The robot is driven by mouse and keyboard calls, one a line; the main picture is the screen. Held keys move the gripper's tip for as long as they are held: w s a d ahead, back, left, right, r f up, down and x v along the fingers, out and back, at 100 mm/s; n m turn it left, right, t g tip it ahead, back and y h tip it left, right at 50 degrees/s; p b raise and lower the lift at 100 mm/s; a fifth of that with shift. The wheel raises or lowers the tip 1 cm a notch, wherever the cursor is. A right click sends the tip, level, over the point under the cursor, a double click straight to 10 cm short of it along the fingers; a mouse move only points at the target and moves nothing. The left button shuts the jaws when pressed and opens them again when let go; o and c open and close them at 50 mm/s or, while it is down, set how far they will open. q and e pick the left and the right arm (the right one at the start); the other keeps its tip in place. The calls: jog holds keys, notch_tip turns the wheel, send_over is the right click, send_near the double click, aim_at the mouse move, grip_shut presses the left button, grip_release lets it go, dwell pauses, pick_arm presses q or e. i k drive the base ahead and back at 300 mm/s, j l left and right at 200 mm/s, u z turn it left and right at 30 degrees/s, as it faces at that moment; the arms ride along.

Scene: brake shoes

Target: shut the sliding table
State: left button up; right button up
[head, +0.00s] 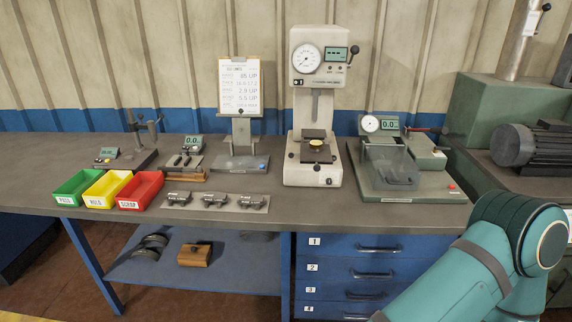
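A tall white press-like tester (318,70) with a round dial stands on the bench. Low on it is a dark flat table (320,157) with a small yellow round piece (316,144) on top. To its right is a low green-grey test rig (410,188) with a dial, a display and a clear box-like cover (392,165). I cannot tell for sure which part is the sliding table, or how far out it stands. Neither gripper shows; only a teal arm link, mine, fills the lower right.
Green (76,187), yellow (107,188) and red (141,190) bins stand at the bench's left front. Small dark parts lie on a plate (256,203) beside them. Blue drawers (340,266) are below. A motor (540,145) sits at right.

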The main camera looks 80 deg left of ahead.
aim_at(309, 156)
jog(key=u, duration=2.5)
